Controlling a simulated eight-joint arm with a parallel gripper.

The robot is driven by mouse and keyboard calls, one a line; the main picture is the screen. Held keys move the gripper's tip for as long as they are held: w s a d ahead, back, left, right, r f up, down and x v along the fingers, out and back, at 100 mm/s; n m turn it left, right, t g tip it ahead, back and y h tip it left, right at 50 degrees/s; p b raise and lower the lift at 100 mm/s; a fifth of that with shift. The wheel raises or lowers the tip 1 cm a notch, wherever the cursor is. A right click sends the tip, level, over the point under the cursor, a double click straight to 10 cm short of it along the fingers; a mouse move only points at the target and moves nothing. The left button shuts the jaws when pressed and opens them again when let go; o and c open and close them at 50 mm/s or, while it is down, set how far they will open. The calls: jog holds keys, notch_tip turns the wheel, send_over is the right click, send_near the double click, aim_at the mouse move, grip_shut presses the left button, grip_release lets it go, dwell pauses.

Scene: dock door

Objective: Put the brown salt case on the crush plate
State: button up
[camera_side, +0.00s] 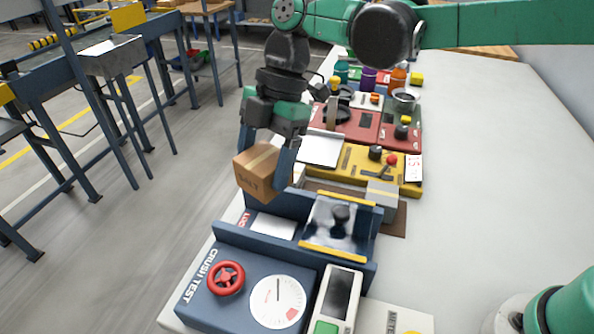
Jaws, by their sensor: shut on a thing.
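The brown salt case (255,178) is a cardboard-coloured box with a paler tape strip on top and dark lettering on its front. My gripper (264,163) is shut on it, with blue fingers on its left and right sides. The case hangs slightly tilted above the far left part of the blue crush test machine (207,300). A pale flat plate (271,226) lies between the machine's blue walls, below and nearer the camera than the case; I cannot tell if it is the crush plate. A clear guard with yellow edges (336,229) stands right of it.
Beyond stand a yellow station (357,171) and a red station (392,152). The white bench (480,190) is clear at right; open floor lies left.

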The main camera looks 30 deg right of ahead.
aim_at(271, 233)
notch_tip(271, 233, down, 11)
jog(key=shift+r, duration=0.15)
dwell(0.4)
jog(key=o, duration=1.3)
jog(key=shift+o, duration=0.2)
jog(key=v, duration=1.1)
jog(key=shift+d+r, duration=0.15)
jog(key=shift+r, duration=0.25)
jog(key=s+d+m+t+h, duration=0.2)
jog(key=s+d+m+t, duration=0.2)
jog(key=d+m, duration=0.4)
jog(key=s+d+f+m+t+h, duration=0.1)
jog(key=s+d+m+t, duration=0.3)
jog(key=d+m, duration=0.5)
jog(key=m+t+h, duration=0.1)
jog(key=m, duration=0.4)
jog(key=shift+s+d+m, duration=0.3)
jog(key=shift+s, duration=0.05)
